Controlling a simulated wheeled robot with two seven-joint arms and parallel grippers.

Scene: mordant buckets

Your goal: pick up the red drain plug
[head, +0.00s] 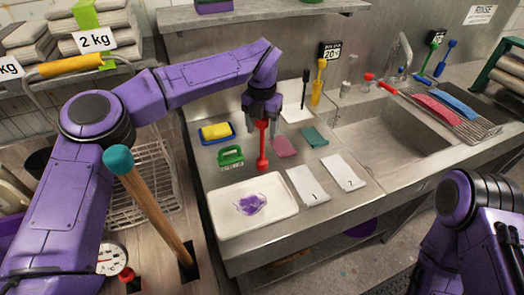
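A red piece with a slim upright stem and a wider rounded lower end (262,160) is at the counter's left part, and I take it for the drain plug. My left gripper (261,134) points down over it. Its two grey fingers stand apart on either side of the red stem, with gaps visible. The gripper's palm hides the top of the stem, and I cannot tell whether the lower end touches the counter. My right arm shows at the lower right, but its gripper is out of view.
A white tray with a purple stain (225,220) lies in front. A green brush (230,155), a yellow sponge on a blue dish (232,138) and a pink cloth (285,147) lie close by. White numbered cards (343,172) and the sink (395,125) are to the right.

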